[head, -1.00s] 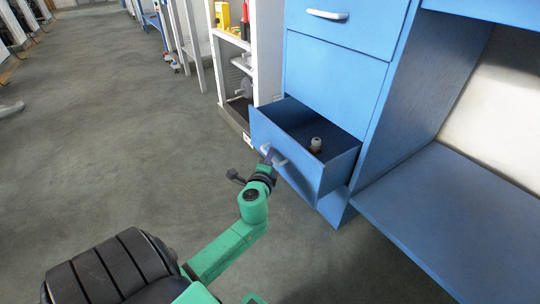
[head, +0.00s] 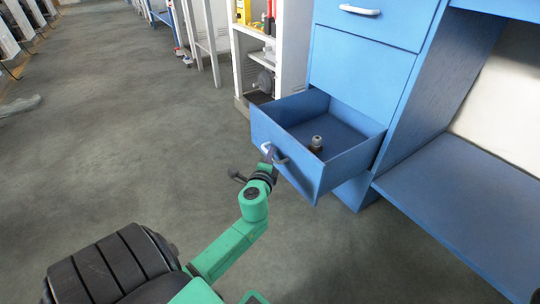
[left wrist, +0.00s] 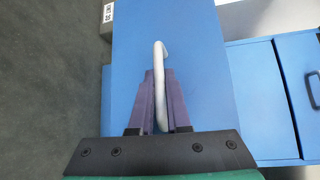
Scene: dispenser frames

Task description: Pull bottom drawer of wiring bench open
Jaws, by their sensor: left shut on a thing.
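The blue bottom drawer (head: 290,168) of the wiring bench is pulled well out from the cabinet in the head view. A small grey-and-dark cylindrical item (head: 316,144) stands inside it. My left gripper (head: 269,153) is at the drawer's front, shut on its handle. In the left wrist view the white handle (left wrist: 160,60) runs between the two purple fingers of my left gripper (left wrist: 160,88), against the blue drawer front (left wrist: 195,60). My right gripper is out of view.
The upper blue drawer (head: 362,62) above is closed. A blue lower shelf (head: 450,200) lies to the right. A white shelf unit (head: 290,60) with tools stands behind the drawer. The grey floor (head: 130,150) to the left is clear.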

